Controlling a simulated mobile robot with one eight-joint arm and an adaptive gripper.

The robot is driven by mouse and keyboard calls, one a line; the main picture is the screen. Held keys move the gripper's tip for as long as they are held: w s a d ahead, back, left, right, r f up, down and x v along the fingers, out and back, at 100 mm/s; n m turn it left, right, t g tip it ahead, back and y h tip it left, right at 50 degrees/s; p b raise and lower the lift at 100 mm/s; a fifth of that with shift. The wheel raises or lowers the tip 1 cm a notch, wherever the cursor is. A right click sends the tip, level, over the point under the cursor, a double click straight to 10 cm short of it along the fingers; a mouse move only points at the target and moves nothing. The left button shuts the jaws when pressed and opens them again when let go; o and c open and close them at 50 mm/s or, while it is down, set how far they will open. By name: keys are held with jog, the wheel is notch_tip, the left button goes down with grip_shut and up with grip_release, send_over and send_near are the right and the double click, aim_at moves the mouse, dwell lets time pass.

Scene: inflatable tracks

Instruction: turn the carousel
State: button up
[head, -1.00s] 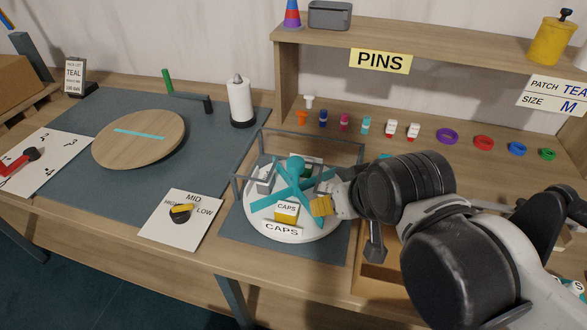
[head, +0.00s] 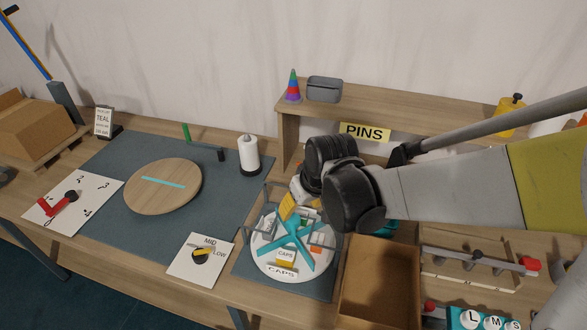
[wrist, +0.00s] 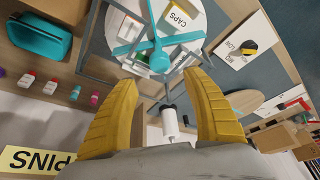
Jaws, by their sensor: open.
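The carousel (head: 262,263) is a round white turntable with a teal cross-shaped divider (head: 294,240) and a round teal knob. It stands inside a grey frame on a dark mat. Its white CAPS label faces the front edge, and small boxes sit between the teal arms. In the wrist view the carousel (wrist: 201,14) is beyond the fingers, with the teal knob (wrist: 160,62) between them in the picture. My gripper (head: 289,207) is above the back of the carousel. In the wrist view my gripper (wrist: 165,85) has its yellow fingers wide apart with nothing between them.
A wooden disc (head: 163,200) with a teal stripe lies to the left. A dial card (head: 180,270) is beside the carousel's mat. An open wooden box (head: 380,280) stands to the right. The PINS shelf (head: 400,105) and a white roll (head: 249,153) are behind.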

aim_at(293, 219)
jog(key=b+x, duration=0.2)
jog(key=x, duration=0.7)
jog(key=shift+w+f+b, duration=0.1)
jog(key=shift+f+b, duration=0.2)
jog(key=shift+b, duration=0.1)
grip_shut()
